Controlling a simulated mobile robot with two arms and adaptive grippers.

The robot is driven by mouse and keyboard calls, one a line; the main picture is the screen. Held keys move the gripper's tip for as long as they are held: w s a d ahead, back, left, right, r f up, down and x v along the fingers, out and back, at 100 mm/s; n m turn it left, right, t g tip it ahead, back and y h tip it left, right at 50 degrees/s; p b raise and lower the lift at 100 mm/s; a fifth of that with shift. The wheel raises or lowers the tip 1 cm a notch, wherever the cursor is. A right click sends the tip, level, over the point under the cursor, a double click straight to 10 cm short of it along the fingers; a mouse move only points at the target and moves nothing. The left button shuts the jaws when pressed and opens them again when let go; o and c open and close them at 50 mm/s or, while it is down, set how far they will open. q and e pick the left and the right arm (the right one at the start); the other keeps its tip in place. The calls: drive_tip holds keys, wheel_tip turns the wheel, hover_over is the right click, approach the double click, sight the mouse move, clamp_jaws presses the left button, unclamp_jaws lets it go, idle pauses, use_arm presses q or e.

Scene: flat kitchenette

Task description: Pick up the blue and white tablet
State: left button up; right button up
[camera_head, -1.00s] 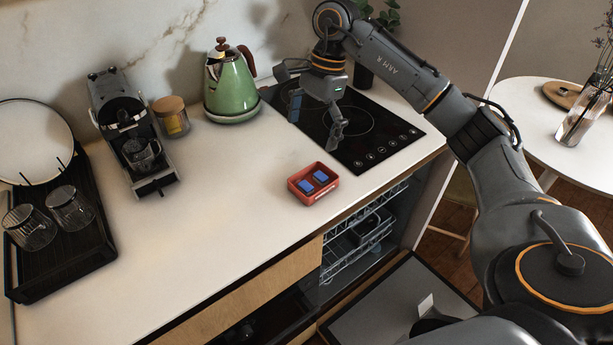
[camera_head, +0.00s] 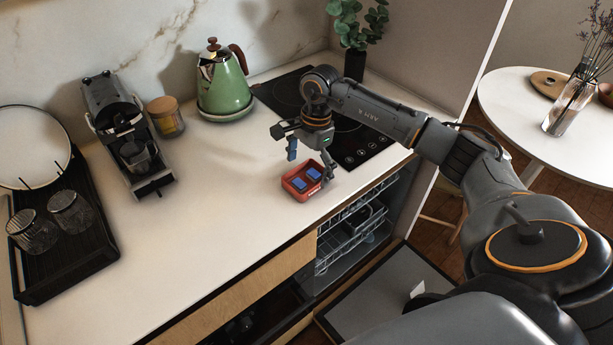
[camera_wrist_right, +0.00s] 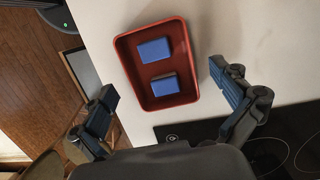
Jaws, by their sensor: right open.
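Two small blue tablets with paler sides lie flat and apart in a red tray (camera_head: 287,187) on the counter. In the head view one tablet (camera_head: 299,183) is nearer the left and the other (camera_head: 314,174) nearer the right. In the right wrist view, one tablet (camera_wrist_right: 154,51) is farther from the gripper and the other (camera_wrist_right: 165,84) is nearer. The tray (camera_wrist_right: 151,28) also shows there. My right gripper (camera_head: 311,162) is open and empty above the tray, its fingers spread wide on either side of it. My left gripper is out of view.
A green kettle (camera_head: 224,88) and a jar (camera_head: 166,117) stand behind on the left. A coffee machine (camera_head: 129,140) and a black rack (camera_head: 82,255) with glasses are farther left. The hob (camera_head: 355,150) adjoins the tray area. The dishwasher (camera_head: 350,235) is open below the front edge.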

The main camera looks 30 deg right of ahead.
drive_tip(key=shift+a+f, duration=0.1)
drive_tip(key=shift+f, duration=0.6)
drive_tip(key=c, duration=1.2)
drive_tip(key=shift+r, duration=0.1)
